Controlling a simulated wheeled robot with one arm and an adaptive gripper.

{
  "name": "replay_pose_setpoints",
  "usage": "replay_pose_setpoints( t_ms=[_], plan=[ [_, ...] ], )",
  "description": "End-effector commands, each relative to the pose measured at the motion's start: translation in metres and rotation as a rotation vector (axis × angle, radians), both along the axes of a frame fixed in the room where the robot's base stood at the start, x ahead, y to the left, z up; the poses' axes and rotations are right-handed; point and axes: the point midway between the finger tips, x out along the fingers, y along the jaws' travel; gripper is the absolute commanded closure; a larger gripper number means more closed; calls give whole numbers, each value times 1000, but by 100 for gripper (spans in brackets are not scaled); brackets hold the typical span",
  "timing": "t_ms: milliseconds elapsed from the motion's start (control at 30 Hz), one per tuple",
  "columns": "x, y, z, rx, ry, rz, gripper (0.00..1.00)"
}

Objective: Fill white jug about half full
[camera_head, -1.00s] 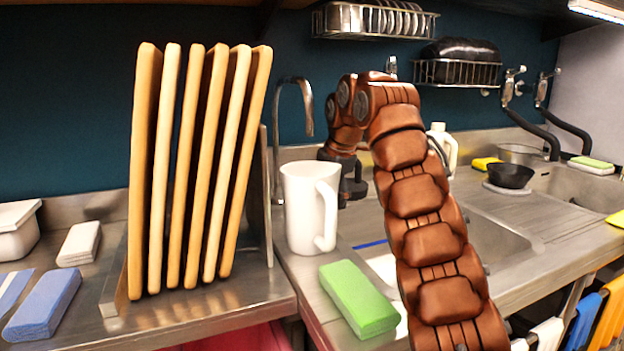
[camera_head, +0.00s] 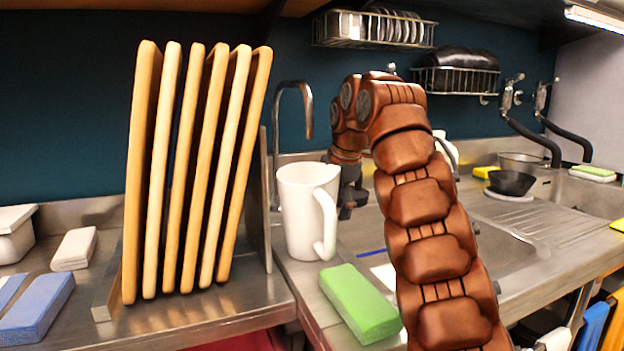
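The white jug (camera_head: 304,215) stands upright on the metal counter, right of the wooden boards, with its handle toward the right front. Its inside is not visible from here, so its fill cannot be told. The curved metal tap (camera_head: 292,85) rises behind the jug. My gripper (camera_head: 348,205) is just right of the jug, dark and partly hidden by the jug and my arm. I cannot tell whether its fingers are open or shut, or whether they touch the jug.
Several wooden boards (camera_head: 190,170) stand in a rack at left. A green sponge (camera_head: 360,303) lies in front of the jug. The sink (camera_head: 505,250) is behind my arm at right.

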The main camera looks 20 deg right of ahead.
Motion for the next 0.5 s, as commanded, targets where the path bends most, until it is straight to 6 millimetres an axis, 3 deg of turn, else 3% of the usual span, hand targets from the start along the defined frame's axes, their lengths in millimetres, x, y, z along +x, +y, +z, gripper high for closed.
replay_pose_setpoints(
  t_ms=[500],
  plan=[
    [-27,8,-1,-1,-1,1,0]
  ],
)
